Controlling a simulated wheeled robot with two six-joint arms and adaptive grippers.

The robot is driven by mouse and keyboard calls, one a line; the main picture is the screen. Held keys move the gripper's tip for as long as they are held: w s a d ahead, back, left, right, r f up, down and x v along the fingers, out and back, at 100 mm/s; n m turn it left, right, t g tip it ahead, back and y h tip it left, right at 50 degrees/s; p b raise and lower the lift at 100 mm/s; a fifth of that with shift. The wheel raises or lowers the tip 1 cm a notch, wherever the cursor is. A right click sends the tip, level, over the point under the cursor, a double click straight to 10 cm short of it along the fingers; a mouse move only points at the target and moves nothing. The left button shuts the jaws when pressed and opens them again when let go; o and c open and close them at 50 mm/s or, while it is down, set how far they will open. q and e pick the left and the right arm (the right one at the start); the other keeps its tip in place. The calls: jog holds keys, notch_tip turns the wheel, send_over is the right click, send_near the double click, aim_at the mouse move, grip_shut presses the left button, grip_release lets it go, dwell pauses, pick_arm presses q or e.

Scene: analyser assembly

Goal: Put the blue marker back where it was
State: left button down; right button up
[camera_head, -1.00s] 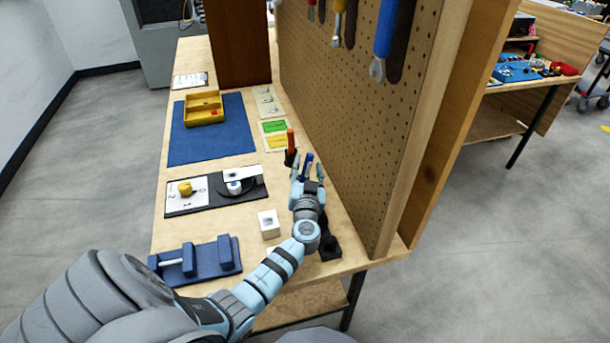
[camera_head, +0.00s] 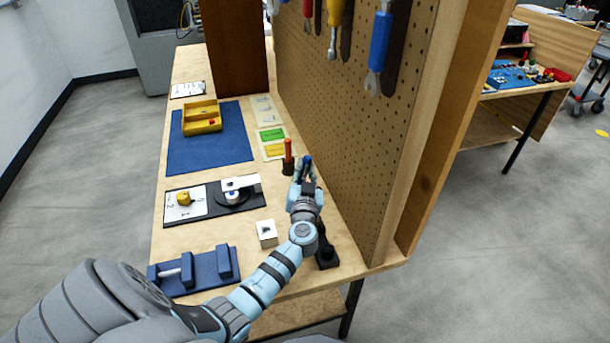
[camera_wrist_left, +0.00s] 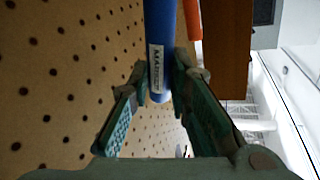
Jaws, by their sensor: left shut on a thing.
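The blue marker (camera_head: 308,161) is upright between the fingers of my left gripper (camera_head: 305,172), beside the pegboard. In the left wrist view the marker (camera_wrist_left: 158,40) shows a white label, and the gripper (camera_wrist_left: 160,85) has a finger on each side of it. My left gripper is shut on it. The marker's lower end is hidden by the fingers in the head view. A red-orange marker (camera_head: 288,150) stands upright in a black holder (camera_head: 288,168) just left of the gripper. My right gripper is not in view.
The pegboard (camera_head: 350,150) with hanging tools rises close on the right. A white block (camera_head: 266,234) stands left of my forearm, and a black stand (camera_head: 328,258) is right of it. A blue fixture (camera_head: 225,265), dial panel (camera_head: 215,213) and yellow tray (camera_head: 203,125) lie leftward.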

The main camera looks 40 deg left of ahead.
pick_arm(q)
notch_tip(320, 180, up, 18)
jog(key=p, duration=0.6)
jog(key=s+d+m+t+h, duration=0.1)
jog(key=s+d+m+h, duration=0.6)
jog(key=s+d+h, duration=0.4)
jog(key=s+d+m+h, duration=0.6)
jog(key=s+d+h, duration=0.25)
jog(key=d, duration=0.45)
jog(key=w+a+n+y, duration=0.6)
jog(key=w+a+y, duration=0.3)
jog(key=a, duration=0.3)
jog(key=w+a+n+g+y, duration=0.1)
jog(key=w+a+n+y, duration=0.6)
jog(key=w+a+y, duration=0.3)
jog(key=shift+w+a+f, duration=0.2)
jog(key=shift+w+a, duration=0.05)
jog(key=shift+a, duration=0.75)
jog(key=shift+y, duration=0.25)
